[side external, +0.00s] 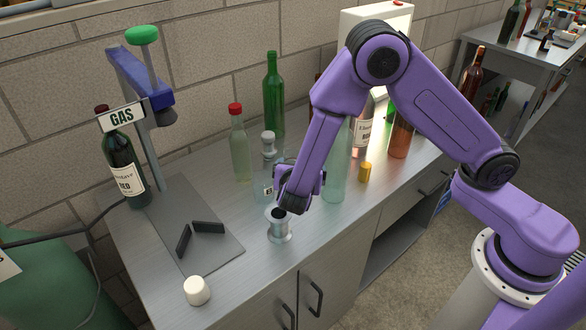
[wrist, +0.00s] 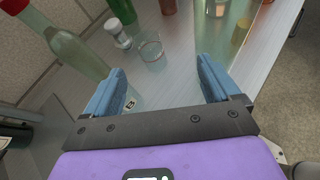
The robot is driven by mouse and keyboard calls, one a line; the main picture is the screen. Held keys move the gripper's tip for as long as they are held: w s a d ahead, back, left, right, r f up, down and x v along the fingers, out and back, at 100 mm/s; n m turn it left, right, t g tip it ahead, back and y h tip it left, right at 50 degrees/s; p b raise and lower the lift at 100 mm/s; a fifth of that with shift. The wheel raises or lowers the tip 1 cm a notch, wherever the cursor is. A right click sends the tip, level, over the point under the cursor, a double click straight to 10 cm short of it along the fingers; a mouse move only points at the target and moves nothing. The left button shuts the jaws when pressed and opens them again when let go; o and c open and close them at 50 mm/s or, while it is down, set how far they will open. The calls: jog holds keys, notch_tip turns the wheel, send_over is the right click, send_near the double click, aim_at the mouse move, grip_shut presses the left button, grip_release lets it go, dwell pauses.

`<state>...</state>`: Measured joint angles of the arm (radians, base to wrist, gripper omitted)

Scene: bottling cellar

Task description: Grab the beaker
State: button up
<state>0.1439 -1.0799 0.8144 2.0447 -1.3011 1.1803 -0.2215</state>
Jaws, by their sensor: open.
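The beaker (wrist: 150,46) is a small clear glass vessel with an open top, upright on the steel bench in the wrist view. It stands beyond my fingertips, between their lines and nearer the left finger's. In the side view I cannot make it out clearly around my gripper. My gripper (wrist: 162,70) is open, with two blue fingers wide apart and nothing held between them. In the side view my gripper (side external: 290,190) hangs low over the bench among the glassware.
A white-stoppered jar (wrist: 118,33) stands just left of the beaker. A red-capped bottle (side external: 239,146) and a green bottle (side external: 273,95) stand behind. A metal spool-like piece (side external: 279,226) is near the front edge. A yellow cylinder (side external: 365,173) stands to the right.

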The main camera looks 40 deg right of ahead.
jog(key=w+a+f+n+t, duration=0.1)
jog(key=w+f, duration=0.1)
send_near(293, 153)
jog(key=shift+n, duration=0.3)
jog(key=x, duration=0.4)
jog(key=shift+r, duration=0.1)
jog(key=shift+x, duration=2.6)
jog(key=c, duration=1.1)
